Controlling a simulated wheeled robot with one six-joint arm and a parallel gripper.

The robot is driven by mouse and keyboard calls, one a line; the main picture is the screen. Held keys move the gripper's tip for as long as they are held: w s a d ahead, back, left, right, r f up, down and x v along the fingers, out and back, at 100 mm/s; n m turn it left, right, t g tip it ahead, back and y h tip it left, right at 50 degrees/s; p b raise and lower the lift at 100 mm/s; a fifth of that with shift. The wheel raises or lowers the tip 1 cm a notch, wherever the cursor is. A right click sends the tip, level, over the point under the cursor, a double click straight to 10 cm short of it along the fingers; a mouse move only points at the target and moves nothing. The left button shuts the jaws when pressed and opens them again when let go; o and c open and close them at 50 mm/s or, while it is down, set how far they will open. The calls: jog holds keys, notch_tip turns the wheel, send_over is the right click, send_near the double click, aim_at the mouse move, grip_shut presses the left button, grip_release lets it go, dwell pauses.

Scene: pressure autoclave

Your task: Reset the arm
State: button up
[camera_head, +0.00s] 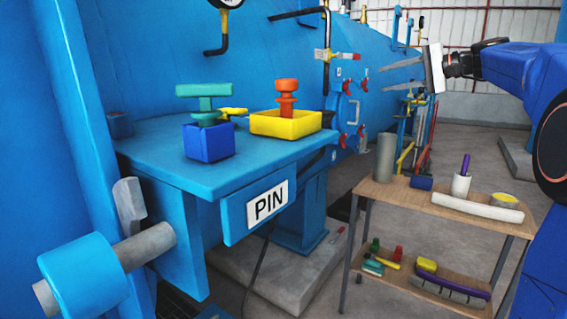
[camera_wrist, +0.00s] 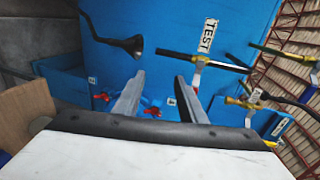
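My arm reaches in from the right edge in the head view, with my gripper (camera_head: 400,75) raised above the small side table and pointing left toward the blue autoclave (camera_head: 250,50). In the wrist view my gripper (camera_wrist: 158,82) has its two grey fingers apart with nothing between them. Beyond the fingers are the blue autoclave wall (camera_wrist: 170,50), a white TEST tag (camera_wrist: 208,36) and a dark handle bar (camera_wrist: 185,57). The fingers appear clear of all of these.
A blue shelf marked PIN (camera_head: 268,203) holds a blue box (camera_head: 208,143) and a yellow box (camera_head: 285,123) with coloured parts. A wooden side table (camera_head: 395,195) carries a white cylinder (camera_head: 461,186), a grey cylinder (camera_head: 385,157) and tools. Valves and pipes line the autoclave.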

jog(key=s+a+f+n+g+h, duration=0.1)
jog(key=s+a+f+g+h, duration=0.3)
jog(key=s+f, duration=0.65)
jog(key=s+a+f+n+t+h, duration=0.15)
jog(key=s+a+f, duration=0.35)
jog(key=s+f, duration=0.6)
jog(key=s+d+f+n+g+h, duration=0.1)
jog(key=s+d+f+n+h, duration=0.1)
jog(key=s+f, duration=0.9)
jog(key=s+d+f+n+g+h, duration=0.1)
jog(key=s+d+f+n+h, duration=0.1)
jog(key=s+f, duration=1)
jog(key=shift+s+d+n+h, duration=0.25)
jog(key=shift+s+n+h, duration=0.2)
jog(key=shift+s+h, duration=0.75)
